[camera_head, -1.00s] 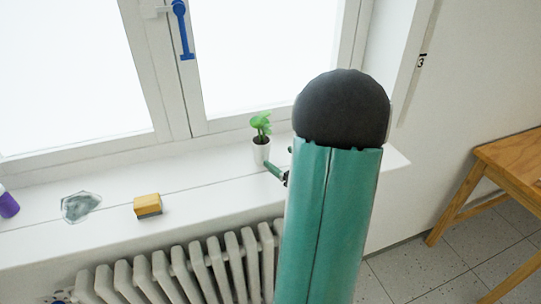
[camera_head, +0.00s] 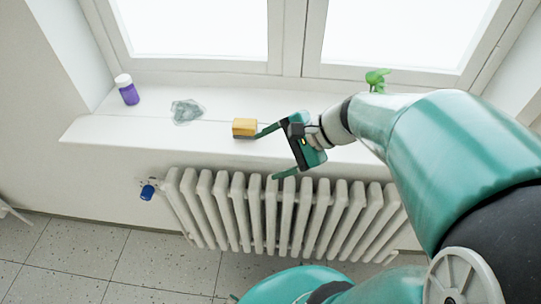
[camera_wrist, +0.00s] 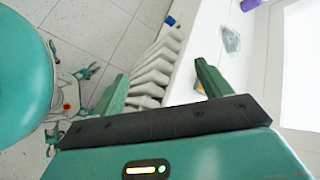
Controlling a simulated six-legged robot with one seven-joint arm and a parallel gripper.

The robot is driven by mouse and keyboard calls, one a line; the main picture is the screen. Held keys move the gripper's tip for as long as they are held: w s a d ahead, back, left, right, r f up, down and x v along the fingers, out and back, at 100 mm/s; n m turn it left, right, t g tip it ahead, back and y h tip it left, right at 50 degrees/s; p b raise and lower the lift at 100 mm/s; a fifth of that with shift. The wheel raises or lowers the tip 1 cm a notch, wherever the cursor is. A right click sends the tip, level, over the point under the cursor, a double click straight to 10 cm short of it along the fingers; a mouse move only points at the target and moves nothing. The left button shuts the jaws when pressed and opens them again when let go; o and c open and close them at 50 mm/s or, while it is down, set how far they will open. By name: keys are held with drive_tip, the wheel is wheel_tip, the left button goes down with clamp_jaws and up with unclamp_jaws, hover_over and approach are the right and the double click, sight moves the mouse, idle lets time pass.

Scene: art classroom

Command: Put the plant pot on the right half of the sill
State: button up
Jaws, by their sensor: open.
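The plant's green leaves (camera_head: 376,80) show by the window, above my arm; its white pot is hidden behind the arm in the head view. The plant is not seen in the wrist view. The white sill (camera_head: 150,126) runs below the window, and its right part is largely covered by my arm. My gripper (camera_head: 272,153) is open and empty at the sill's front edge, left of the plant. One finger is close to the yellow sponge, the other is over the radiator. In the wrist view the two fingers (camera_wrist: 163,72) are spread wide.
A yellow sponge with a dark base (camera_head: 245,127), a crumpled grey-green cloth-like piece (camera_head: 187,111) and a purple bottle with white cap (camera_head: 127,90) are on the sill's left side. A white radiator (camera_head: 255,210) stands below. Sill between cloth and bottle is clear.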

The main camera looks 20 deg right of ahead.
drive_tip(key=s+a+r+n+h, duration=0.3)
drive_tip(key=s+r+n+h, duration=0.2)
drive_tip(key=n, duration=0.9)
drive_tip(key=s+h, duration=0.1)
drive_tip(key=h, duration=0.2)
drive_tip(key=shift+s, duration=0.2)
